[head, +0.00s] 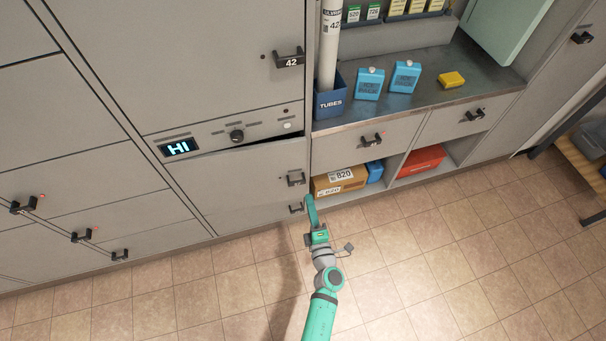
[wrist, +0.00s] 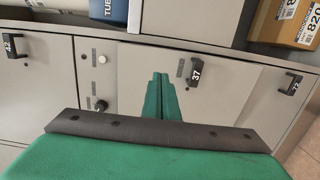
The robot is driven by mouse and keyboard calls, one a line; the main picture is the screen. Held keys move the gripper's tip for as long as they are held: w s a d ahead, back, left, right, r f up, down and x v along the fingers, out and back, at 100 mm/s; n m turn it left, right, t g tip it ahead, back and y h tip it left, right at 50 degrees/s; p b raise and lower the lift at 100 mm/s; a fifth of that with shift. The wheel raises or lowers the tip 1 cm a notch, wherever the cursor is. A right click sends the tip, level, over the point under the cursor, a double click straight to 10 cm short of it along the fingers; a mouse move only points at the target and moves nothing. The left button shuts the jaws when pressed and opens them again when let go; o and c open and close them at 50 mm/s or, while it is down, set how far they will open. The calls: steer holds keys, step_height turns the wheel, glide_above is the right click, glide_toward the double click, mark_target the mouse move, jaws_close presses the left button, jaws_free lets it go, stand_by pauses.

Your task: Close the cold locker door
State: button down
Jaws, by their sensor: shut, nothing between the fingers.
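The cold locker door (head: 250,178) is the grey panel below the control strip with the lit "HI" display (head: 178,148) and a black knob (head: 236,136). A dark gap along its top edge shows it slightly ajar. Its black handle (head: 295,179) is at its right side. In the wrist view the door (wrist: 225,85) has its handle marked 37 (wrist: 195,73). My gripper (head: 311,199) is shut and empty, near the door's lower right. In the wrist view its green fingers (wrist: 162,80) overlap the door; whether they touch it I cannot tell.
Locker 42 (head: 220,60) above is shut. Another drawer handle (head: 296,208) is just below the door. To the right are a counter (head: 440,80) with blue packs and an open shelf with a cardboard box (head: 340,180). The tiled floor (head: 430,270) in front is clear.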

mark_target(299, 161)
steer(key=x, duration=1.3)
steer(key=shift+w, duration=0.55)
steer(key=shift+a, duration=0.15)
